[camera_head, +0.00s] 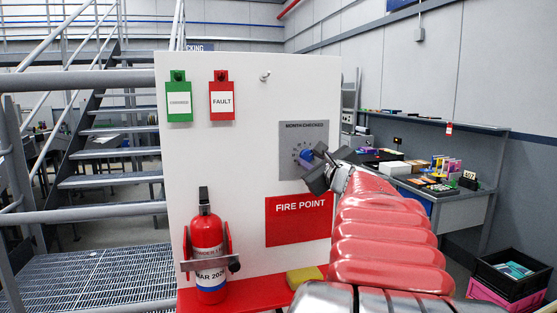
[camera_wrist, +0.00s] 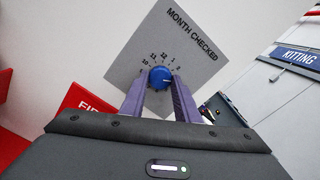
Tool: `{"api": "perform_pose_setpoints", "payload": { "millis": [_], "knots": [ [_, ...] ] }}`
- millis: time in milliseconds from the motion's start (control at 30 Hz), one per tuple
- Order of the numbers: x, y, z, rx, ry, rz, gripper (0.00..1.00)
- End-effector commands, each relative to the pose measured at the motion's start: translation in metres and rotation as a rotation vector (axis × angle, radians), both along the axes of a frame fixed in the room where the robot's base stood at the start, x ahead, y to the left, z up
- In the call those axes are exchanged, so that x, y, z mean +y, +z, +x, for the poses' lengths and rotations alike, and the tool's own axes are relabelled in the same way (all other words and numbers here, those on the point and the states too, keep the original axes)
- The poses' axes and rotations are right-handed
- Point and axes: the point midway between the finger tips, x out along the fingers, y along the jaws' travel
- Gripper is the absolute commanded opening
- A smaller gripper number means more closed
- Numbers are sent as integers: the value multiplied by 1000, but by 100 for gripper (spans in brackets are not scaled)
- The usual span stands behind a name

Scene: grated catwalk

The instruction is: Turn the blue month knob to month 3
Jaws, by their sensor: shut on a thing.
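The blue month knob (camera_wrist: 160,77) sits on a grey dial plate (camera_wrist: 190,22) headed MONTH CHECKED. In the wrist view my gripper (camera_wrist: 159,82) has a finger on either side of the knob and is shut on it. Numbers such as 10, 11, 12, 1 and 2 show around its upper side; the lower ones are hidden by the fingers and knob. A small pale mark shows on the knob's right side, but its exact reading is unclear. In the head view the knob (camera_head: 306,155) is partly hidden by my gripper (camera_head: 313,164).
The white board also carries green (camera_head: 178,98) and red FAULT (camera_head: 222,98) tags, a red FIRE POINT sign (camera_head: 290,222) and a fire extinguisher (camera_head: 208,250). A yellow object (camera_head: 304,277) lies on the red shelf. A cluttered workbench (camera_head: 440,190) stands right, stairs left.

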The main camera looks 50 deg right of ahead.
Motion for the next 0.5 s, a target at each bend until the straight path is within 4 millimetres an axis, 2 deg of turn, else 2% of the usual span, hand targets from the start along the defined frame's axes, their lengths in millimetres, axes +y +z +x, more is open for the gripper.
{"api": "perform_pose_setpoints", "payload": {
  "millis": [500],
  "knots": [
    [0, -2, 0, -18, 2, 38, 6]
  ]
}}
